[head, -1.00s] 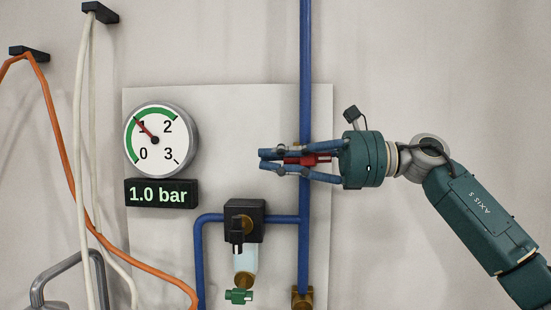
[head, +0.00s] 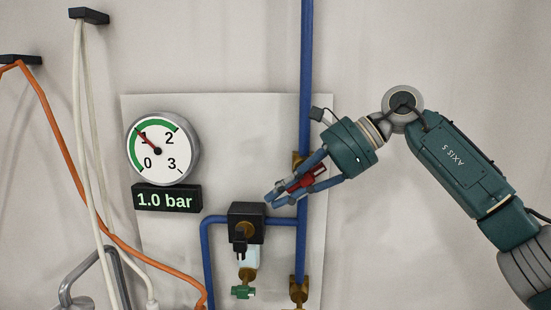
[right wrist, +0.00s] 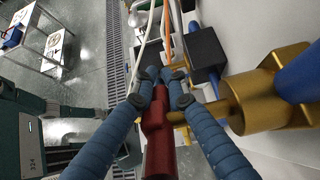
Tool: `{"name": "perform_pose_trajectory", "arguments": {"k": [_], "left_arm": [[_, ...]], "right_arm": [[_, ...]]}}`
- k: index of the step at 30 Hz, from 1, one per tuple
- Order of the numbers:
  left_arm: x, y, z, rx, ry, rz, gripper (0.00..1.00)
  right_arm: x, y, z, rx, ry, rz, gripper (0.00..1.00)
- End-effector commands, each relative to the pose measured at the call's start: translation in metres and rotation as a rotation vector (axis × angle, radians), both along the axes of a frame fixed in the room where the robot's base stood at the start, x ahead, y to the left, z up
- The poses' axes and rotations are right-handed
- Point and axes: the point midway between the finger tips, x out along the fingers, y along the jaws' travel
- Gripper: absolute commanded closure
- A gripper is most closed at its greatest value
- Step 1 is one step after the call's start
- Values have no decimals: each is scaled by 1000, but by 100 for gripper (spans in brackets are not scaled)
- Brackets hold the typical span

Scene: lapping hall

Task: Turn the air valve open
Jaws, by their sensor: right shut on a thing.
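The air valve has a red lever (head: 309,178) on a brass body (head: 299,158), set in the upright blue pipe (head: 306,60). The lever slants from upper right to lower left across the pipe. My right gripper (head: 271,199) is shut on the lever, its blue fingers along either side of it. The right wrist view shows the red lever (right wrist: 157,130) between the fingers (right wrist: 160,78) and the brass valve body (right wrist: 262,95) at right. The round gauge (head: 162,148) has its needle near 1, and the display (head: 167,198) reads 1.0 bar. My left gripper is not in view.
A black regulator (head: 246,222) with a clear bowl and green drain tap sits just below left of my right fingertips. An orange hose (head: 75,180) and pale hoses (head: 84,120) hang at left. Bare wall lies right of the pipe.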

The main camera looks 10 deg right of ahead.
Motion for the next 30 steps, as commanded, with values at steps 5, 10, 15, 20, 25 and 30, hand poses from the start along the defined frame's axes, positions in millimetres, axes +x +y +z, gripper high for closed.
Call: {"name": "perform_pose_trajectory", "arguments": {"k": [5,10,15,20,25,30], "left_arm": [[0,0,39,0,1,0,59],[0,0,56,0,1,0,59],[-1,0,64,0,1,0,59],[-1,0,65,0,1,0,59],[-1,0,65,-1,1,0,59],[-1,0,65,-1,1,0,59]], "right_arm": [[0,-6,10,-153,34,-7,100],[-1,-12,2,-308,77,-7,100],[-3,-18,-5,-459,120,-8,100],[-5,-25,-10,-586,156,-8,100],[-7,-30,-13,-695,189,-8,100],[-8,-34,-14,-768,210,-9,100]]}}
